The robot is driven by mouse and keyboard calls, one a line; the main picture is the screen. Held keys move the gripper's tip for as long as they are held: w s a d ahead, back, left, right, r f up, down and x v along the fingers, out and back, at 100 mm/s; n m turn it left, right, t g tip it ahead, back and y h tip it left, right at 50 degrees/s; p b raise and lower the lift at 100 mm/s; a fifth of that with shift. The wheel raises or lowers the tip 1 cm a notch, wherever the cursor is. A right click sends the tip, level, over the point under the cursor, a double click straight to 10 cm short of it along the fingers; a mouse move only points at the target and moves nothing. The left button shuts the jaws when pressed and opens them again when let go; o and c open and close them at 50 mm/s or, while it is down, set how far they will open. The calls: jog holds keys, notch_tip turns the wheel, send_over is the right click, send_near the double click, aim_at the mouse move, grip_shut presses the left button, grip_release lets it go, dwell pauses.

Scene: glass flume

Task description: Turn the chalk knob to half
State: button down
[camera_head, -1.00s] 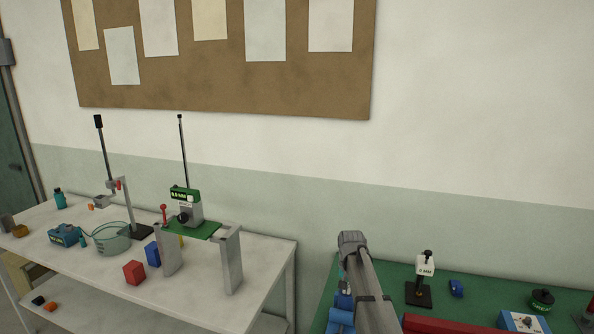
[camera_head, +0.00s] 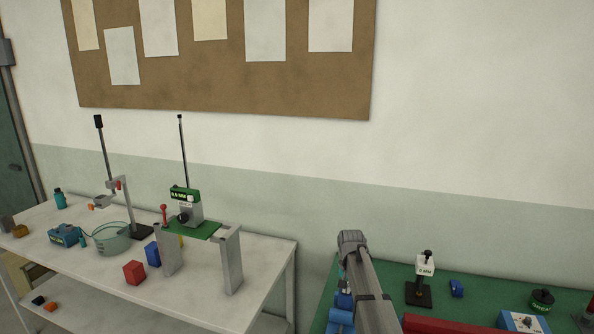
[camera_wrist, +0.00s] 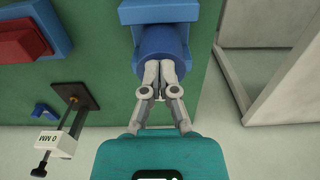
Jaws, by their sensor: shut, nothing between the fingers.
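I cannot tell for certain which knob is the chalk one. A blue box with a pale top and a small knob (camera_head: 526,322) stands at the lower right of the head view, cut by the frame edge; its setting is too small to read. My gripper (camera_wrist: 161,72) is shut and empty in the wrist view. Its fingertips overlap the front of a blue cylinder (camera_wrist: 162,45) joined to a blue block (camera_wrist: 158,12); I cannot tell whether they touch. In the head view my arm hides most of the gripper, and blue parts (camera_head: 340,320) show below it.
A gauge on a dark base (camera_head: 425,267) stands on the green bench, also in the wrist view (camera_wrist: 60,140). A red block (camera_wrist: 22,38) sits in a blue holder. A dark green round item (camera_head: 542,298) is at right. The white table (camera_head: 255,255) holds stands and a beaker.

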jog(key=shift+s+a, duration=0.15)
jog(key=shift+s, duration=0.2)
dwell(0.3)
notch_tip(320, 180, up, 6)
jog(key=p, duration=0.6)
dwell(0.4)
jog(key=s+f+n+b, duration=0.1)
jog(key=s+f+b, duration=0.1)
jog(key=s, duration=1.1)
jog(key=s+f+n+b, duration=0.2)
jog(key=s, duration=1.1)
jog(key=shift+s+d+f+n, duration=0.25)
jog(key=shift+d+n, duration=0.05)
jog(key=shift+d, duration=0.05)
